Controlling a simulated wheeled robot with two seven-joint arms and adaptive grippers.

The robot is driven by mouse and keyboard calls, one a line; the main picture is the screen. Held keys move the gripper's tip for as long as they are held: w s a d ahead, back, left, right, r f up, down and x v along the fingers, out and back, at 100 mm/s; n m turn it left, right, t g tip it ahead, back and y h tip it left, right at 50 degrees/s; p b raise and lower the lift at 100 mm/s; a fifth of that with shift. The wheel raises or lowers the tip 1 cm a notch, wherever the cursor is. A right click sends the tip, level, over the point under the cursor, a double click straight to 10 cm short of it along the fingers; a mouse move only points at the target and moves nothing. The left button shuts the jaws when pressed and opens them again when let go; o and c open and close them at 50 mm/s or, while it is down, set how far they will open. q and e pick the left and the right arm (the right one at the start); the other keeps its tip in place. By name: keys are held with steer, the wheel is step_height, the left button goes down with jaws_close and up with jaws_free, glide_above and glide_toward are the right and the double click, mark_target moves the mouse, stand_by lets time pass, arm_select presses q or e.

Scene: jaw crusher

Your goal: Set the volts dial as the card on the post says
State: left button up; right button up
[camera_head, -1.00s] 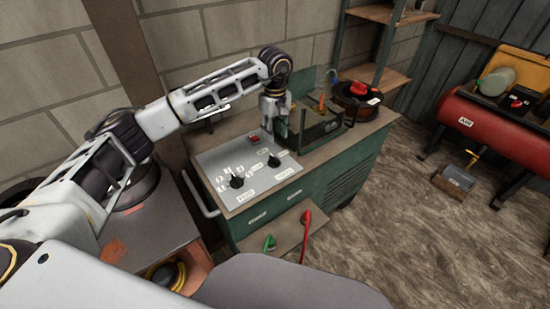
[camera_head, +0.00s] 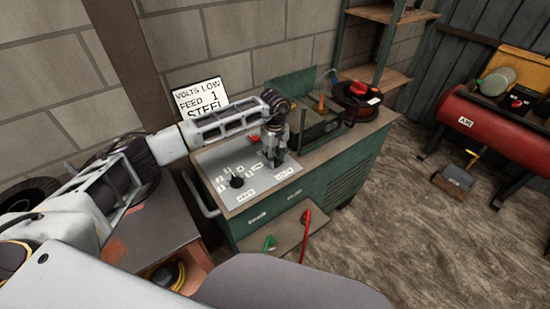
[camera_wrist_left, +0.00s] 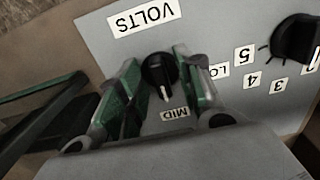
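The card (camera_head: 201,98) on the wall side behind the welder reads VOLTS LOW, FEED 1, STEEL. The volts dial (camera_wrist_left: 160,70) is a black knob on the grey panel (camera_wrist_left: 235,25). Its white mark points down in the left wrist view, at the MID label (camera_wrist_left: 174,113). The LO label (camera_wrist_left: 220,70) is partly hidden by a finger. My left gripper (camera_head: 275,158) is over the panel and hides this dial in the head view. In the left wrist view its fingers (camera_wrist_left: 156,78) stand open either side of the knob; contact is unclear. My right gripper is not in view.
The feed dial (camera_head: 237,182) with numbered labels sits left of the volts dial. A wire spool (camera_head: 357,98) is at the back of the green welder (camera_head: 335,170). Red and green clamps lie on the front shelf (camera_head: 283,238). A red air tank (camera_head: 490,125) stands right.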

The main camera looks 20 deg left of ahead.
arm_select(q)
steer(key=shift+f, duration=0.35)
jaws_close()
